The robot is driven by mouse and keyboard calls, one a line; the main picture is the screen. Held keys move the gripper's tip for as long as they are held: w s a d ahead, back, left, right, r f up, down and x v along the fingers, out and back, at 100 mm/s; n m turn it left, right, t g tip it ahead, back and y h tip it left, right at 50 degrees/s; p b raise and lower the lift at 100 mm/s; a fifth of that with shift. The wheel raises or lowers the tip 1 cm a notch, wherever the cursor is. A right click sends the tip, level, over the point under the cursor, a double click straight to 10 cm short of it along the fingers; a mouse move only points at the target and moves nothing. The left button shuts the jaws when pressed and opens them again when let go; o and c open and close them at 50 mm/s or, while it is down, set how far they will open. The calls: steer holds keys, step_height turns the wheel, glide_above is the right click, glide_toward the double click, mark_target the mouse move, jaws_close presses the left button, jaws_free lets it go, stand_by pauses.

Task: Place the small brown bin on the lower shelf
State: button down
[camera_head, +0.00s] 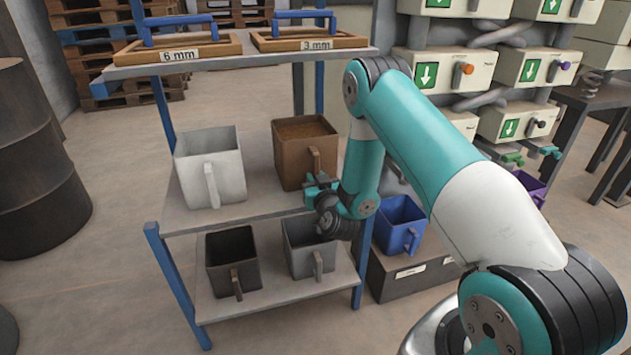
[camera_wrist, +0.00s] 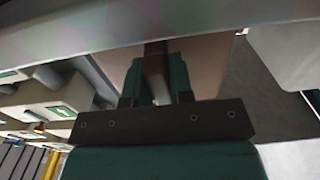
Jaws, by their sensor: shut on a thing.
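The small brown bin (camera_head: 295,160) is upright at the right of the shelf unit's middle level (camera_head: 250,203), beside a white bin (camera_head: 225,172). Brown material shows inside it. I cannot tell whether its base touches the shelf. My gripper (camera_head: 317,182) is at the bin's front and shut on its handle. In the wrist view my gripper's teal fingers (camera_wrist: 158,82) close on the handle, with the brown bin's wall (camera_wrist: 205,65) behind. The lower shelf (camera_head: 270,295) holds a black bin (camera_head: 232,262) at left and a grey bin (camera_head: 308,248) at right.
Sieves marked 6 mm (camera_head: 178,52) and 3 mm (camera_head: 310,42) lie on the top level. Blue posts (camera_head: 175,280) frame the unit. A blue bin (camera_head: 398,225) stands on a dark box right of it. A dark drum (camera_head: 38,160) stands left.

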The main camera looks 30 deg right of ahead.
steer(key=c, duration=1)
jaws_free()
